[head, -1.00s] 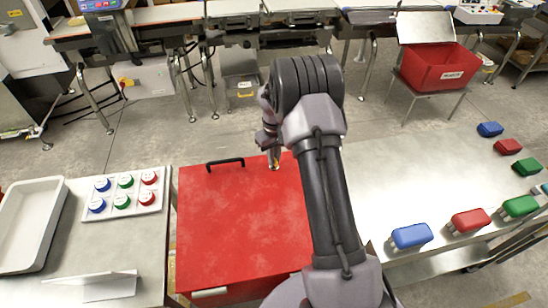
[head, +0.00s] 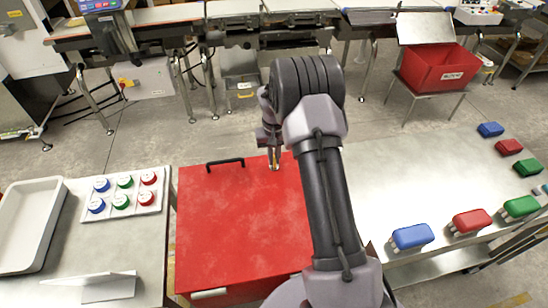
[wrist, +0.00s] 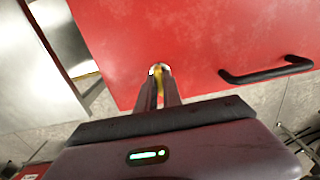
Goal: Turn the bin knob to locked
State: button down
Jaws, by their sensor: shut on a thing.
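The red bin (head: 235,225) stands between two metal tables, its red lid shut, with a black handle (head: 226,162) near the far edge. The handle also shows in the wrist view (wrist: 266,72). The small bin knob (wrist: 158,69), silvery with a yellow part, sits near the lid's far right corner in the head view. My gripper (head: 274,165) is pointed down there, shut on the knob; it also shows in the wrist view (wrist: 159,78). The fingers hide most of the knob, so I cannot tell whether it points to locked.
The left table holds a white tray (head: 62,205) and a rack (head: 148,207) of blue, green and red caps. The right table (head: 430,172) carries several coloured blocks. An open red bin (head: 428,85) stands on a stand behind. Conveyors line the back.

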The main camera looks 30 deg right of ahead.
jog(key=c, duration=1.5)
grip_release()
notch_tip(320, 180, up, 18)
jog(key=p, duration=0.5)
jog(key=shift+f, duration=0.25)
